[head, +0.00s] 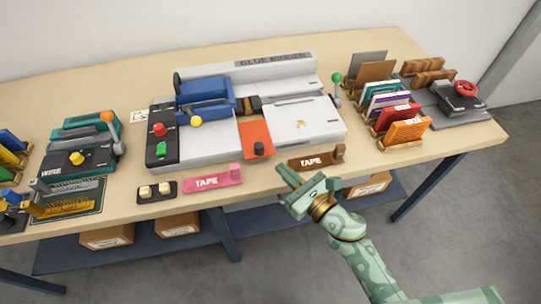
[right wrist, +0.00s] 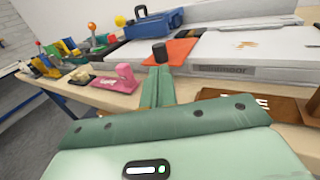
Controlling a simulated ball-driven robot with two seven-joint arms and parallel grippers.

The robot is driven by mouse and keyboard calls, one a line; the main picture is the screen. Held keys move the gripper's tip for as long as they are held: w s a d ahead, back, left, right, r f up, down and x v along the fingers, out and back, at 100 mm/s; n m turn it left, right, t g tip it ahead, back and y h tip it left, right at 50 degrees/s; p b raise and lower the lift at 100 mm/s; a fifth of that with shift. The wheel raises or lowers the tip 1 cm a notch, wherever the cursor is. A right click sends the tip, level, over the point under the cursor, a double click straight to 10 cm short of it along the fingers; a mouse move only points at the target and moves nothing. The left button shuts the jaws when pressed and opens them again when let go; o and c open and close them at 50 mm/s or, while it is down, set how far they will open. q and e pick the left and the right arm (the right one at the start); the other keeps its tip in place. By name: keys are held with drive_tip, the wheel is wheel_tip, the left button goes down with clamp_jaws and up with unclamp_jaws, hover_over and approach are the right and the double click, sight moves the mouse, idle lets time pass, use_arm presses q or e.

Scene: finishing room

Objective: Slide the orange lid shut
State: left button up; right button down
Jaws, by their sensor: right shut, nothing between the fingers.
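The orange lid (head: 255,132) lies flat on the front of the grey glue binder (head: 200,151), with a black knob (head: 259,149) near its front edge. Behind the lid is a dark recess (head: 247,104) with brown and yellowish parts. The lid also shows in the right wrist view (right wrist: 184,47), where its knob (right wrist: 160,52) stands just beyond my fingertips. My right gripper (head: 287,173) is shut and empty, in front of the table's front edge and to the right of the knob, apart from it. My left gripper is not in view.
A brown tape block (head: 311,161) and a pink tape block (head: 212,182) flank the space before the lid. A blue clamp (head: 207,97) stands behind left, a green-knobbed lever (head: 337,88) at right. A wire machine (head: 78,152) and card racks (head: 398,134) stand farther out.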

sight(264, 138)
drive_tip(key=x, duration=0.5)
drive_tip(key=shift+w+a, duration=0.25)
drive_tip(key=shift+w, duration=0.1)
drive_tip(key=shift+w+f, duration=0.1)
drive_tip(key=w+b, duration=0.1)
drive_tip(key=w, duration=0.1)
drive_tip(key=w+b, duration=0.1)
drive_tip(key=w, duration=0.2)
drive_tip(key=w+a+b, duration=0.1)
drive_tip(key=w, duration=0.1)
drive_tip(key=shift+w+a+f, duration=0.1)
drive_tip(key=shift+w+f, duration=0.05)
drive_tip(key=shift+w, duration=0.4)
